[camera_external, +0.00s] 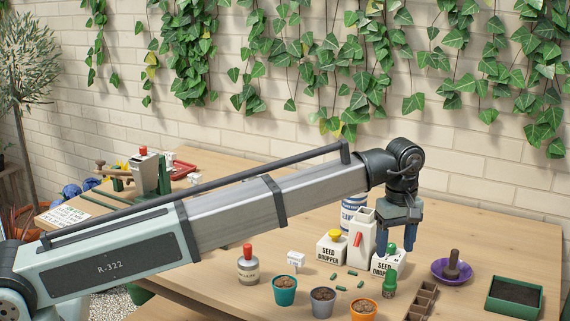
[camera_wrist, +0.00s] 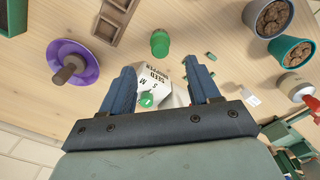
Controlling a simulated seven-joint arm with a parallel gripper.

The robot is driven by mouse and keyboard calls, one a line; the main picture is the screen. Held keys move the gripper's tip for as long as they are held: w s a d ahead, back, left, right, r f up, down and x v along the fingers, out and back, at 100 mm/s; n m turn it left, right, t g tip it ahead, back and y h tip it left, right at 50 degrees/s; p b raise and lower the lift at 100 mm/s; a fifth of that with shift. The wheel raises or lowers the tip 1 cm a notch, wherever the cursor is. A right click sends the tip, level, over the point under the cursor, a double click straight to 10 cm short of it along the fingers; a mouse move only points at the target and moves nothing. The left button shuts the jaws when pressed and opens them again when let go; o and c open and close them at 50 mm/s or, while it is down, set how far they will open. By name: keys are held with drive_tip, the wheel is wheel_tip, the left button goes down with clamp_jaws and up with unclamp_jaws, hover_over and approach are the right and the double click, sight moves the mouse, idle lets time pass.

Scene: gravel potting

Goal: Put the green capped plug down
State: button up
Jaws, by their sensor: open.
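The green capped plug (camera_external: 389,284) stands upright on the wooden table, in front of the seed dropper with a green knob (camera_external: 386,264). The wrist view shows the plug (camera_wrist: 160,44) from above, just beyond my fingertips and apart from them. My gripper (camera_external: 396,243) is open and points down above the table, behind the plug. Its two blue fingers (camera_wrist: 165,72) are spread with nothing held between them. The green-knobbed dropper (camera_wrist: 155,88) shows between and below the fingers in the wrist view, partly hidden by my gripper.
Teal (camera_external: 285,291), grey (camera_external: 322,301) and orange (camera_external: 362,312) pots stand in front. A brown celled tray (camera_external: 424,298) is right of the plug, then a purple saucer (camera_external: 440,275) with a brown tool and a green soil tray (camera_external: 514,310). Another dropper (camera_external: 331,250) stands behind left.

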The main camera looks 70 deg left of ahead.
drive_tip(key=shift+r, duration=0.95)
drive_tip(key=s+d+f+m+y, duration=0.15)
drive_tip(key=d+f, duration=0.25)
drive_tip(key=d, duration=0.5)
drive_tip(key=s+d+f+m, duration=0.2)
drive_tip(key=d+f, duration=0.1)
drive_tip(key=d, duration=0.6)
drive_tip(key=s+d+f+m+y, duration=0.15)
drive_tip(key=d+f, duration=0.25)
drive_tip(key=d, duration=0.5)
wheel_tip(320, 180, down, 10)
drive_tip(key=s+d+r+m, duration=0.1)
drive_tip(key=d, duration=0.2)
drive_tip(key=s+a+f+m+g, duration=0.2)
drive_tip(key=s+a+f+m, duration=0.1)
drive_tip(key=s+a+f, duration=0.65)
drive_tip(key=s+a+f+m+g, duration=0.1)
drive_tip(key=s+a+f+m, duration=0.2)
drive_tip(key=s+a+f, duration=0.7)
drive_tip(key=s+a+f+m+g+h, duration=0.1)
drive_tip(key=s+f, duration=0.3)
drive_tip(key=s, duration=0.7)
drive_tip(key=s+a+f+m+g+h, duration=0.1)
drive_tip(key=s+a+f+m, duration=0.2)
drive_tip(key=s, duration=0.7)
drive_tip(key=s+a+f+m+g, duration=0.1)
drive_tip(key=s+f, duration=0.5)
drive_tip(key=s, duration=0.5)
drive_tip(key=shift+s+a+f+m+g+h, duration=0.35)
drive_tip(key=shift+a+f+m+g+h, duration=0.05)
